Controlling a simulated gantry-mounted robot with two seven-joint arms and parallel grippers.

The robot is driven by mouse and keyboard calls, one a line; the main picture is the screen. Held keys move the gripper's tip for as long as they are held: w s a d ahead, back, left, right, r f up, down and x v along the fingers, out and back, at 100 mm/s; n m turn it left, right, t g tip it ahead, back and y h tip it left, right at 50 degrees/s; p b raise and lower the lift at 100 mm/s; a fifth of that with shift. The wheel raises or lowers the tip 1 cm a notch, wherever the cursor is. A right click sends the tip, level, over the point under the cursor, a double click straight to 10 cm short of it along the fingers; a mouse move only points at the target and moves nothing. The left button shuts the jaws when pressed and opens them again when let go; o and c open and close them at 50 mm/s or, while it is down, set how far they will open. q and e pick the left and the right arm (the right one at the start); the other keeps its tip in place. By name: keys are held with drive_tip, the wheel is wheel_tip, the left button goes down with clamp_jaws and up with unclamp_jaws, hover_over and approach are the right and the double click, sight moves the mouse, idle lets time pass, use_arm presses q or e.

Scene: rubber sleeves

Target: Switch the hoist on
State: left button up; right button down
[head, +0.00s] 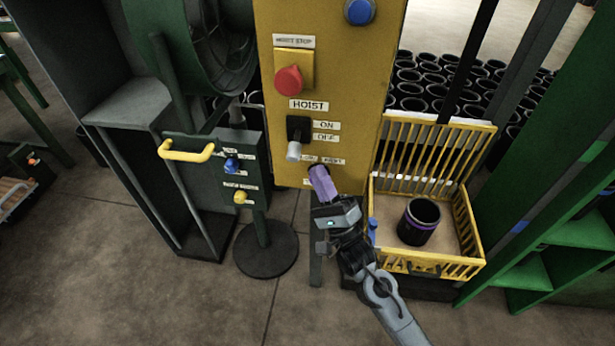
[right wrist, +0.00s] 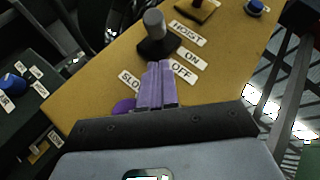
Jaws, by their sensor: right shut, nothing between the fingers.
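The hoist switch (head: 294,150) is a grey-tipped lever on a black base, on the yellow panel (head: 345,110) under the HOIST label, beside the ON and OFF labels. Its lever points down, level with or below OFF in the head view. The switch also shows in the right wrist view (right wrist: 154,28). My right gripper (head: 318,172) has purple fingers, shut and empty, just below and right of the lever. In the right wrist view the fingertips (right wrist: 158,66) lie just below the switch base; I cannot tell whether they touch. The fingers partly hide a purple knob (right wrist: 123,106). My left gripper is not in view.
A red stop button (head: 289,80) sits above the switch and a blue button (head: 359,11) higher up. A green control stand (head: 222,180) with a yellow handle stands left. A yellow basket (head: 475,215) holding a black sleeve (head: 419,221) is at right.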

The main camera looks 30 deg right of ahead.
sight(296, 144)
drive_tip(key=shift+w+a+r+b, duration=0.25)
drive_tip(key=shift+a+r, duration=0.35)
drive_tip(key=shift+a, duration=0.1)
drive_tip(key=shift+w+a+r+b, duration=0.2)
drive_tip(key=shift+w+a+r, duration=0.05)
drive_tip(key=shift+a+r, duration=0.4)
